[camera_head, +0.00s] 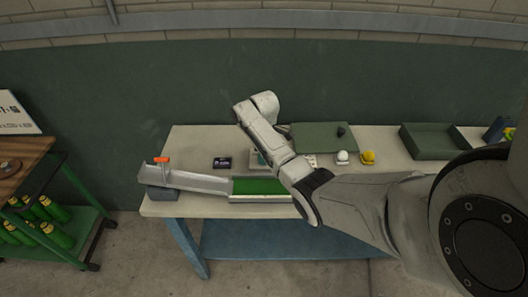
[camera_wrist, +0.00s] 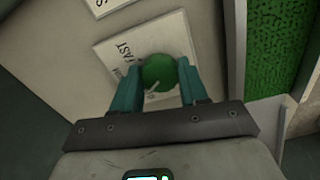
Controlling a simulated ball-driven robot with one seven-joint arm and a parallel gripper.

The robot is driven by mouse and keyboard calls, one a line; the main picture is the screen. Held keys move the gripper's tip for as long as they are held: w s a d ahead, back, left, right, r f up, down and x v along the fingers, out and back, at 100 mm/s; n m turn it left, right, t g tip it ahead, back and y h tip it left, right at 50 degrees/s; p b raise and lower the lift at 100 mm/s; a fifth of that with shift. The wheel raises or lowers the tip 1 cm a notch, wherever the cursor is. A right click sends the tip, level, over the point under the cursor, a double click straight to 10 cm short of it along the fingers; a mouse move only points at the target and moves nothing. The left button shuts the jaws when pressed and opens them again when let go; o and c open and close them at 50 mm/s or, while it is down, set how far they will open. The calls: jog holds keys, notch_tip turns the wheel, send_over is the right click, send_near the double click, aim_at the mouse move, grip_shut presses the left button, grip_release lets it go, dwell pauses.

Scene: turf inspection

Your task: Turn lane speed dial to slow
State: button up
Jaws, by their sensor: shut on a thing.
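The lane speed dial (camera_wrist: 160,72) is a round green knob on a pale square plate (camera_wrist: 112,55) in the wrist view. "FAST" is printed on the plate left of the knob, and other lettering below it is partly hidden. A light pointer mark shows on the knob's lower left, towards that partly hidden lettering. My gripper (camera_wrist: 161,67) has its two teal fingers on either side of the knob, shut on it. In the head view my arm covers the dial and the fingers.
The green turf lane (camera_head: 260,187) runs along the table's (camera_head: 210,140) front edge, with a grey ramp (camera_head: 190,178) at its left.

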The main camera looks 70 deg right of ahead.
jog(key=shift+w+r+n, duration=0.1)
jog(key=shift+n, duration=0.9)
jog(key=o, duration=1.1)
jog(key=shift+c, duration=0.2)
notch_tip(320, 180, up, 11)
jog(key=shift+b, duration=0.35)
